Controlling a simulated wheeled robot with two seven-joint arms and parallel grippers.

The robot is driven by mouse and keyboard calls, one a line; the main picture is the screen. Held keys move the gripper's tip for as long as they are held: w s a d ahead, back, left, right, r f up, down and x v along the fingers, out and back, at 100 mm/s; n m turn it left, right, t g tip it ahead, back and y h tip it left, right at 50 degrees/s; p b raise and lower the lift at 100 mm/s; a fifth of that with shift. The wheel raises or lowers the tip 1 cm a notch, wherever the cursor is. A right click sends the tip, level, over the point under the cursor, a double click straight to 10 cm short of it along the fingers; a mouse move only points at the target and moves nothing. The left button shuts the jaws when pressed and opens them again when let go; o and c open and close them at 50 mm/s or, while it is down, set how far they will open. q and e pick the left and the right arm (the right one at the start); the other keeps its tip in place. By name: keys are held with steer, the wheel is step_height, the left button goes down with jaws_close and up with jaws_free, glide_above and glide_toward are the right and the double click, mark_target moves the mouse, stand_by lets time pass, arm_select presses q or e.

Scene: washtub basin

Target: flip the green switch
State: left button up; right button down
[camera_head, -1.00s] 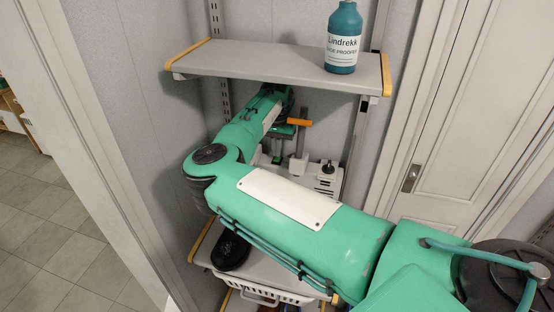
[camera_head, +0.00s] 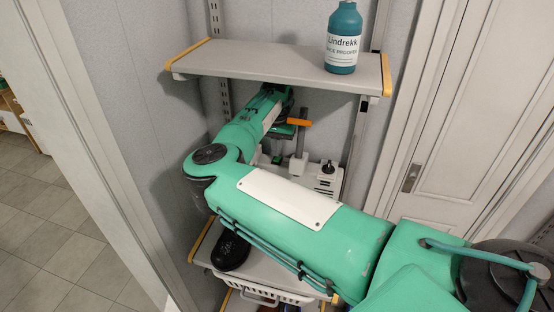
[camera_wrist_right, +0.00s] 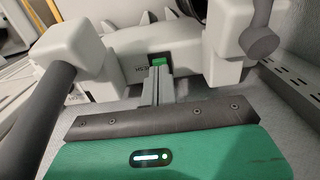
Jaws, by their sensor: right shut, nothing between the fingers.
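The green switch (camera_wrist_right: 159,60) is a small bright green piece on the white device (camera_wrist_right: 135,45), beside small dark lettering, in the right wrist view. My right gripper (camera_wrist_right: 159,76) is shut and empty. Its narrow grey fingers point at the switch, with the tips at its lower edge; I cannot tell whether they touch. In the head view the white device (camera_head: 326,181) is partly hidden behind my right arm, under the upper shelf. My left gripper is not in view.
An upper shelf (camera_head: 270,62) overhangs my right forearm and carries a teal bottle (camera_head: 343,55). An orange-handled lever (camera_head: 299,123) rises beside my wrist. A white basket (camera_head: 262,292) is below; a door (camera_head: 450,130) is right.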

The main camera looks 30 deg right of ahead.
mark_target(277, 159)
steer(key=shift+s+f, duration=0.1)
steer(key=shift+f, duration=0.95)
stand_by(0.9)
step_height(277, 159, up, 2)
steer(key=shift+r+p, duration=0.1)
steer(key=shift+p, duration=0.95)
step_height(277, 159, up, 5)
steer(key=p, duration=0.4)
steer(key=shift+p, duration=0.4)
